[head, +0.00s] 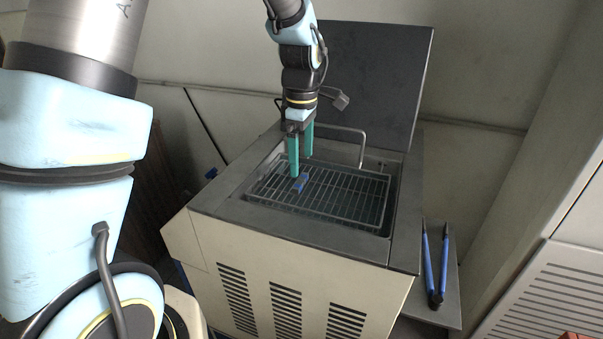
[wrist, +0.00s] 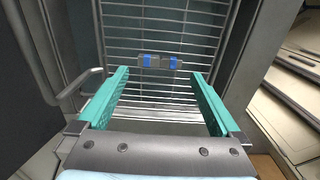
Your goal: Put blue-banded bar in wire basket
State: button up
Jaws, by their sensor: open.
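The blue-banded bar (wrist: 159,62) is a short grey bar with a blue band near each end. It lies flat on the wires of the wire basket (wrist: 150,18). In the head view the bar (head: 300,182) sits in the left part of the basket (head: 345,212), inside the machine's opening. My gripper (head: 301,167) has green fingers and is over the basket, close to the bar. In the wrist view my gripper (wrist: 160,75) is open and empty, with the bar ahead between the fingertips and apart from both. Whether the fingertips touch the wires cannot be told.
The basket's wire handle (head: 345,132) stands up at its back. The machine's dark lid (head: 370,85) is open behind it. Blue-handled tongs (head: 435,262) lie on a side shelf (head: 450,300) at the right. The right part of the basket is clear.

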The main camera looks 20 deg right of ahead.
aim_at(301, 181)
notch_tip(301, 181, up, 7)
jog(key=s+a+f+m, duration=0.1)
jog(key=a+f+m, duration=0.1)
jog(key=a, duration=0.8)
jog(key=s+a+f+m+t, duration=0.1)
jog(key=a+m, duration=0.4)
jog(key=a, duration=0.5)
jog(key=s+a+f+m, duration=0.2)
jog(key=a+f+m, duration=0.1)
jog(key=a, duration=0.7)
jog(key=shift+a+m+t+b, duration=0.15)
jog(key=shift+m+t+b, duration=0.15)
jog(key=shift+b, duration=0.1)
jog(key=shift+f, duration=0.1)
